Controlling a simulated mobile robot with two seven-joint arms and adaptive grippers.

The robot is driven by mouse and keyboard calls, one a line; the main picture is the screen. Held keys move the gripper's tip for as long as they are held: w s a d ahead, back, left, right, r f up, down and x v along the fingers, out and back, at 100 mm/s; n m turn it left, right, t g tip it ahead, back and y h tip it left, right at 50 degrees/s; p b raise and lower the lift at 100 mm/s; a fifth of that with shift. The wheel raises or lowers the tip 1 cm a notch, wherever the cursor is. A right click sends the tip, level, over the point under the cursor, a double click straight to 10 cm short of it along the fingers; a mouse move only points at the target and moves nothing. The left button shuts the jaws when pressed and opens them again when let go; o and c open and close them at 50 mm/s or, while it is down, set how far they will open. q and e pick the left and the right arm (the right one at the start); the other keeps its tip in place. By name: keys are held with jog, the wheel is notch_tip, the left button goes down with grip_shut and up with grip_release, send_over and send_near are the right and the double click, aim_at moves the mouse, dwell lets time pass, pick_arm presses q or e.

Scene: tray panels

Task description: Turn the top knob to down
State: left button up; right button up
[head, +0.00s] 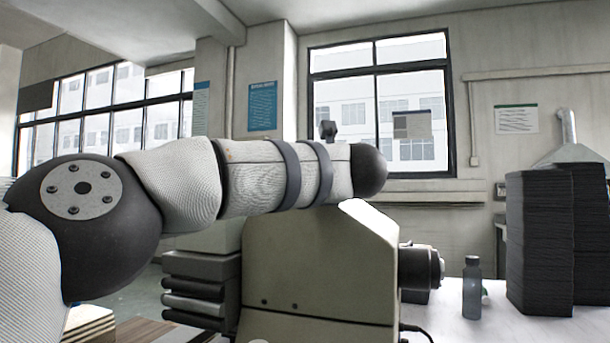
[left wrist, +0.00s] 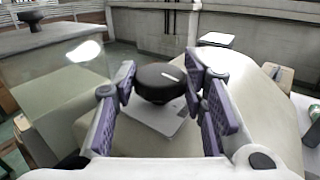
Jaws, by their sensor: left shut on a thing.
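A round black knob (left wrist: 158,84) with a short white line on its face sits over a pale plate on the beige housing, in the left wrist view. The white line slants slightly down to the right. My left gripper (left wrist: 160,72) has its two purple-padded fingers on either side of this knob and is shut on it. In the head view my left arm crosses in front of the beige machine (head: 320,265), and the gripper itself cannot be made out. My right gripper is in neither view.
A black round fitting (head: 420,266) juts from the machine's right side. A grey bottle (head: 472,290) and tall dark stacks (head: 540,240) stand on the white table to the right. Dark trays (head: 200,285) are stacked left of the machine.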

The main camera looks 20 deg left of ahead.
pick_arm(q)
jog(key=shift+n+y, duration=0.3)
jog(key=shift+y, duration=0.1)
jog(key=o, duration=1.1)
jog(key=shift+w, duration=0.1)
jog(key=shift+o, duration=0.2)
